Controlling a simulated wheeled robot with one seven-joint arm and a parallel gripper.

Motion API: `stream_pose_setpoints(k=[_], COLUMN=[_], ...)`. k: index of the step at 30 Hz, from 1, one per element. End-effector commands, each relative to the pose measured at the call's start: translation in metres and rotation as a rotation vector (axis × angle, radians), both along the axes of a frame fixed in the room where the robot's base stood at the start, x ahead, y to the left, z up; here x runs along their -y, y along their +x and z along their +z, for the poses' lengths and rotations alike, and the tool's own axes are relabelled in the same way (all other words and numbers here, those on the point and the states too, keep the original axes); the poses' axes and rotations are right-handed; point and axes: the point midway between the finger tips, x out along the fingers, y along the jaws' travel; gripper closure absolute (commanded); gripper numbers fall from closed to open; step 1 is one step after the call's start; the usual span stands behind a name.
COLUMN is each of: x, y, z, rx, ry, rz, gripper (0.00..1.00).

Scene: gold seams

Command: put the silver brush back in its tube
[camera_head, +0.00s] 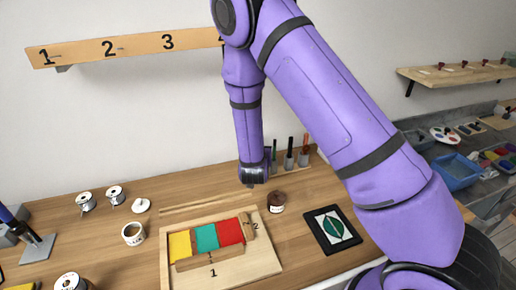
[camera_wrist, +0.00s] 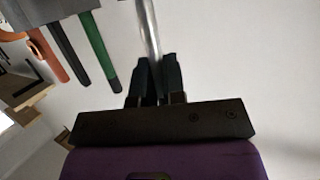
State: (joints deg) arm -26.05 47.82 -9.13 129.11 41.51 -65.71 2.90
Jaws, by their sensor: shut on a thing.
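The silver brush (camera_wrist: 148,25) shows in the wrist view as a bright straight shaft between the fingers of my gripper (camera_wrist: 154,80). My gripper is shut on it, and the shaft runs out of the top of the picture. In the head view my gripper (camera_head: 251,183) hangs low at the back of the bench, left of the tube rack, and I cannot make out the brush there. Grey tubes (camera_head: 288,162) stand on the rack holding green, black and orange-red handled brushes. Which tube belongs to the silver brush cannot be told.
In the wrist view the green (camera_wrist: 98,50), black (camera_wrist: 66,48) and orange (camera_wrist: 46,55) handles are left of the brush. A brown jar (camera_head: 276,202) and a wooden tray (camera_head: 265,262) with coloured blocks are near my gripper. A dark framed leaf picture (camera_head: 318,238) lies to the right.

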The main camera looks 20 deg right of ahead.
Motion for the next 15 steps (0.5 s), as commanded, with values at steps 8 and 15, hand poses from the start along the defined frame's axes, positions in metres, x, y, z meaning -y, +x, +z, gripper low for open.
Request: stream_pose_setpoints(k=[8,15], x=[0.0000,-0.0001], y=[0.0000,0.0001], z=[-0.0066,-0.0112], rx=[0.000,0.001], ry=[0.000,0.001], rz=[0.000,0.000], gripper=[1.00,1.00])
